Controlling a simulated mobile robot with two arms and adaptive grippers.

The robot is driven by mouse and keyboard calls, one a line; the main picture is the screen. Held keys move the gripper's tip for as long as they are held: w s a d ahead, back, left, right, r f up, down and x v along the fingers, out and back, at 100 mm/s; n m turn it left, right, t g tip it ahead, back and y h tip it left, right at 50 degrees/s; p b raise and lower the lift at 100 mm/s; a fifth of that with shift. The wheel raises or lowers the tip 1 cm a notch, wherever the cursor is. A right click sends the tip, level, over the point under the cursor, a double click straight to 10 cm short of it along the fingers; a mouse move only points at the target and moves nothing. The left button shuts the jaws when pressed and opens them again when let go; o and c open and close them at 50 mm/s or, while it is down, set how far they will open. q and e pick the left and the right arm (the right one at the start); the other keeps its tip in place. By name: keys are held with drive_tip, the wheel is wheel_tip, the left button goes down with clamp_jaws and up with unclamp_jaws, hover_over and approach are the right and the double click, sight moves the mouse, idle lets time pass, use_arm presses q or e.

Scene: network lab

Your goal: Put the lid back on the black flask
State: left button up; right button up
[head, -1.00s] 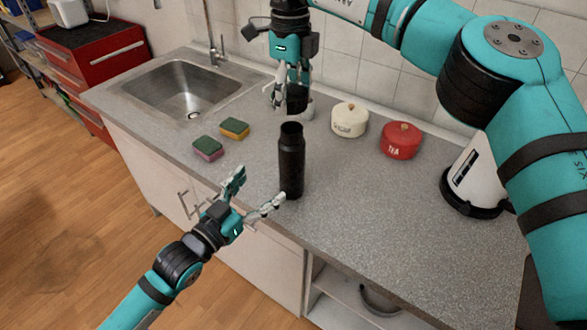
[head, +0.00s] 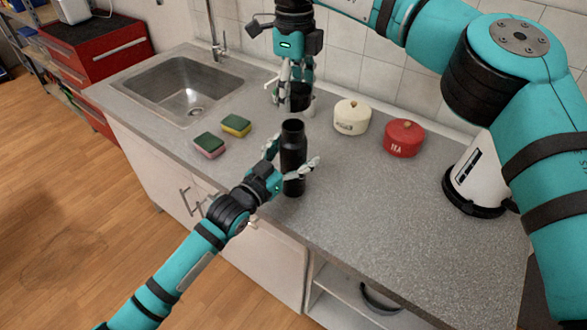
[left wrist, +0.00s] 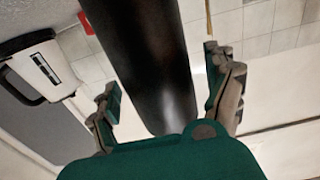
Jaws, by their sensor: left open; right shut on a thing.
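The black flask (head: 292,150) stands upright near the front edge of the counter, its top uncovered. My left gripper (head: 293,156) is open, with one finger on each side of the flask body. In the left wrist view the dark flask (left wrist: 150,60) passes between the two spread fingers (left wrist: 165,92), with gaps visible on both sides. The black lid (head: 300,97) is in my right gripper (head: 292,90), which is shut on it from above. The lid is held above and behind the flask, apart from it.
A cream canister (head: 351,117) and a red tea canister (head: 404,138) stand to the right of the flask. Two sponges (head: 209,145) (head: 236,125) lie to the left, by the sink (head: 180,90). A white kettle (head: 478,172) stands at the right. The counter's front right is clear.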

sight(294, 124)
use_arm(q)
clamp_jaws()
use_arm(e)
drive_tip(key=shift+f, duration=2.45)
drive_tip(key=shift+f, duration=0.1)
drive_tip(key=shift+f, duration=0.75)
drive_tip(key=shift+f, duration=0.6)
